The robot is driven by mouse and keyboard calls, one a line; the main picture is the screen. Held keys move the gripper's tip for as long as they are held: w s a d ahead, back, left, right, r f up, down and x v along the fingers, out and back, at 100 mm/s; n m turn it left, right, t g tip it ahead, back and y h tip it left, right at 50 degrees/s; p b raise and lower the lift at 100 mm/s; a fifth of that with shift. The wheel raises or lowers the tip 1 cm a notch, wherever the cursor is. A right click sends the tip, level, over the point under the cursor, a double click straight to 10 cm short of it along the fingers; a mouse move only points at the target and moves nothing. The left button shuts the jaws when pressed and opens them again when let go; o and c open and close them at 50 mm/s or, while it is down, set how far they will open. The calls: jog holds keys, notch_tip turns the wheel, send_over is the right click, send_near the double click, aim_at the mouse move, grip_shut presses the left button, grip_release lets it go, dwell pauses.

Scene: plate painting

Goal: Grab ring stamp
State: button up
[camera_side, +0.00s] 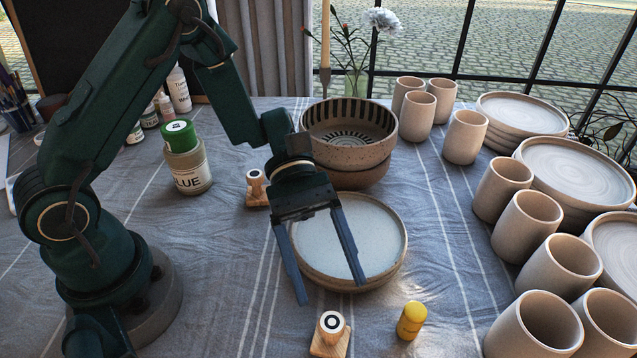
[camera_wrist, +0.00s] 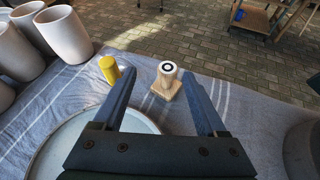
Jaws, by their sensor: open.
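A wooden stamp with a ring mark on its top (camera_side: 331,325) stands upright on the cloth near the front edge. It also shows in the wrist view (camera_wrist: 167,79), ahead of and between my fingers. A second wooden stamp (camera_side: 256,188) stands further back, left of the plate; its top mark is too small to read surely. My gripper (camera_side: 333,290) is open and empty, its fingers pointing down and forward over the plate (camera_side: 388,245). In the wrist view my gripper (camera_wrist: 163,105) has its fingers spread, with the ring stamp beyond their tips.
A yellow cylinder (camera_side: 411,320) stands right of the ring stamp. Stacked bowls (camera_side: 350,150) stand behind the plate, a glue jar (camera_side: 187,165) at left. Several cups (camera_side: 525,225) and stacked plates (camera_side: 570,170) fill the right side. Cloth left of the ring stamp is clear.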

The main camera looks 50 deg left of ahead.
aim_at(327, 313)
jog(key=shift+s+f+n, duration=0.15)
jog(key=shift+s+f, duration=0.1)
jog(key=shift+f, duration=0.2)
jog(key=shift+s+f+n, duration=0.15)
jog(key=shift+s+f, duration=0.05)
jog(key=shift+f, duration=0.25)
jog(key=shift+s+d+f+g, duration=0.15)
jog(key=shift+g, duration=0.25)
jog(key=shift+x, duration=2.35)
grip_shut()
